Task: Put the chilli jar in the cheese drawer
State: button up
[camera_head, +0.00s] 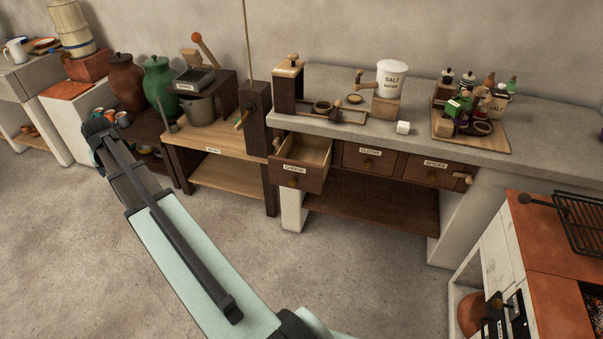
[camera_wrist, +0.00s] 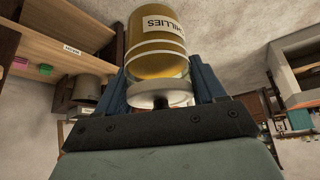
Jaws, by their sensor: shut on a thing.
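The chilli jar (camera_wrist: 155,48), mustard-coloured with pale bands and a "CHILLIES" label, fills the upper middle of the wrist view. Its pale lid end (camera_wrist: 160,93) is between the two blue-grey fingers of my gripper (camera_wrist: 162,82), which is shut on it. In the head view my arm reaches up and left, its dark end (camera_head: 98,130) in front of the pot shelves; the jar cannot be made out there. The cheese drawer (camera_head: 288,180), labelled on its front, is pulled open under the left end of the counter, well right of my gripper. The visible part of its inside looks empty.
The cloths drawer (camera_head: 369,160) and spices drawer (camera_head: 431,171) beside it are shut. The stone counter (camera_head: 420,130) holds a salt crock (camera_head: 391,78) and a wooden board (camera_head: 490,148) of jars. A dark post (camera_head: 257,120) stands just left of the open drawer.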

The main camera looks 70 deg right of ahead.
jog(key=a+f+n+y, duration=0.1)
jog(key=a+f+n, duration=0.2)
jog(key=a, duration=1.5)
jog(key=a+f+n+y, duration=0.2)
jog(key=a+f+n, duration=0.1)
jog(key=a, duration=1.6)
jog(key=s+d+m+h, duration=0.1)
jog(key=s+d+m, duration=0.3)
jog(key=d, duration=1.1)
jog(key=s+d+m+h, duration=0.2)
jog(key=s+d, duration=0.4)
jog(key=d, duration=1)
jog(key=s+d+m+h, duration=0.15)
jog(key=s+d, duration=0.25)
jog(key=d, duration=1.1)
jog(key=s+d+r+m+g+h, duration=0.1)
jog(key=s+d+m+g, duration=0.15)
jog(key=s+d, duration=1.7)
jog(key=s+d+r+m+g, duration=0.1)
jog(key=s+d+m, duration=0.3)
jog(key=s+d, duration=1.6)
jog(key=w+a+n+t+y, duration=0.2)
jog(key=a+n+t+y, duration=0.15)
jog(key=n, duration=0.75)
jog(key=shift+t+y, duration=0.3)
notch_tip(320, 180, down, 17)
jog(key=shift+w+f, duration=0.1)
jog(key=shift+f, duration=0.1)
